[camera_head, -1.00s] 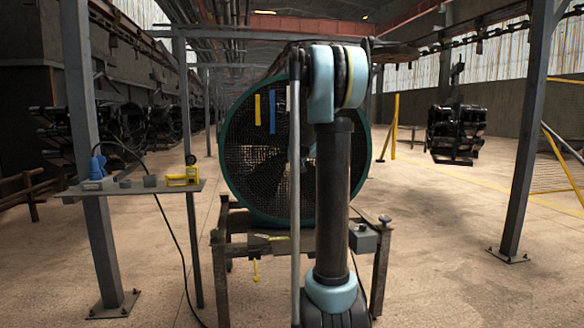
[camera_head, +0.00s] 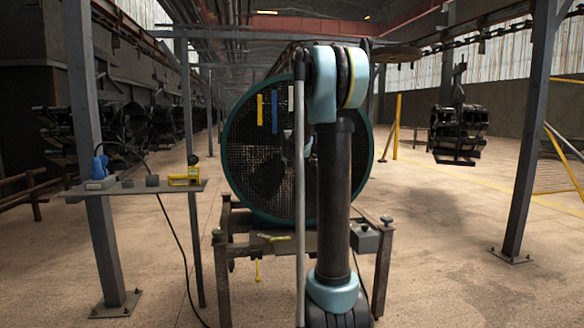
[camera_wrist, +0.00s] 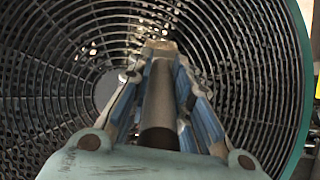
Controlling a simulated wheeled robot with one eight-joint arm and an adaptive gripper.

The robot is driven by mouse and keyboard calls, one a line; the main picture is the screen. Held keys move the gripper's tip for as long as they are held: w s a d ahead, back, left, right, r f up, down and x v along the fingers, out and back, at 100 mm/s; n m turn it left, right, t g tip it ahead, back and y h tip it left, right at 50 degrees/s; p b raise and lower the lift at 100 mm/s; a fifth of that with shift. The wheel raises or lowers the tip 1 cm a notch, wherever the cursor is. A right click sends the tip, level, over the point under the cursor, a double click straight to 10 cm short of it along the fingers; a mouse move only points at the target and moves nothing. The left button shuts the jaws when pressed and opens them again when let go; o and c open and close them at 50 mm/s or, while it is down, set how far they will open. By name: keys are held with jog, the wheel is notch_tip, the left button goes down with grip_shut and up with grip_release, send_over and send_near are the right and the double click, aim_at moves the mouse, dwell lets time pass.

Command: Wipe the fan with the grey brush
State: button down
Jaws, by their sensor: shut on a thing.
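The fan (camera_head: 258,170) is a large round unit with a teal rim and dark wire grille, standing on a metal stand in the head view. In the wrist view its grille (camera_wrist: 60,70) fills most of the background. My gripper (camera_wrist: 160,50) is shut on a grey cylindrical handle, which I take to be the grey brush (camera_wrist: 158,100). It points toward the grille near the hub. The brush's far end is hidden by the fingertips, so I cannot tell whether it touches the grille. In the head view my arm hides the fan's right part.
A small shelf (camera_head: 135,187) at the left holds a blue tool and a yellow object (camera_head: 185,176). A hanging cable (camera_head: 170,235) runs down from it. Steel posts (camera_head: 88,150) stand left and right (camera_head: 530,130). The fan stand (camera_head: 222,285) is close in front; open floor lies right.

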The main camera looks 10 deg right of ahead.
jog(key=shift+s+a, duration=0.2)
jog(key=shift+s, duration=1.3)
jog(key=shift+s+a, duration=0.2)
jog(key=shift+s, duration=1.25)
jog(key=s, duration=0.3)
jog(key=shift+a, duration=0.2)
jog(key=shift+w, duration=0.2)
jog(key=shift+w+d, duration=0.2)
jog(key=shift+w, duration=1)
jog(key=shift+w+d, duration=0.15)
jog(key=shift+w, duration=1.05)
jog(key=shift+w+d, duration=0.2)
jog(key=shift+w, duration=1)
jog(key=shift+w+d, duration=0.1)
jog(key=shift+w, duration=0.55)
jog(key=shift+d, duration=0.1)
